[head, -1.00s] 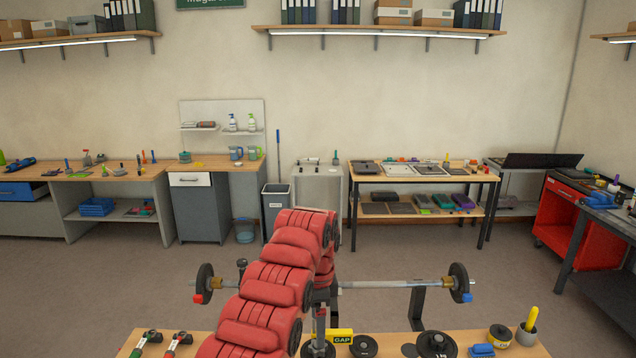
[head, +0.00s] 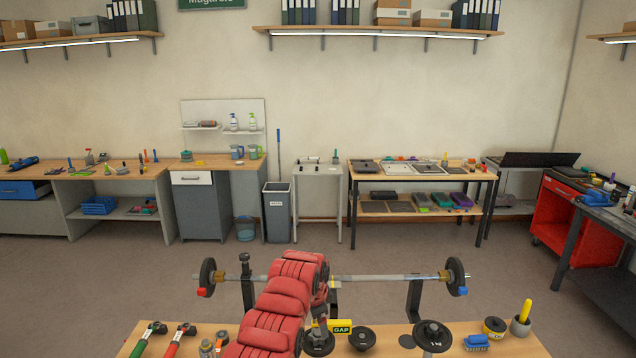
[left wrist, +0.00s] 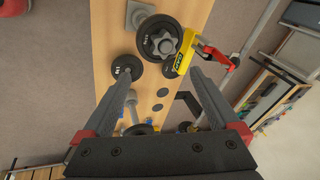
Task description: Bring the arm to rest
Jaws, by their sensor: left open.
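My red padded arm (head: 285,300) rises from the bottom centre of the head view, bent over the wooden bench, and covers part of the barbell. Its gripper is mostly hidden behind the arm there. In the left wrist view my left gripper (left wrist: 160,78) is open, with a clear gap between its two fingers and nothing between them. It points down at the bench. My right gripper is in neither view.
A barbell (head: 385,277) rests across black supports on the wooden bench (head: 400,334). A yellow GAP block (head: 341,327), black weight plates (head: 362,338) and two clamps (head: 180,340) lie near the arm. Open floor (head: 120,270) lies behind the bench.

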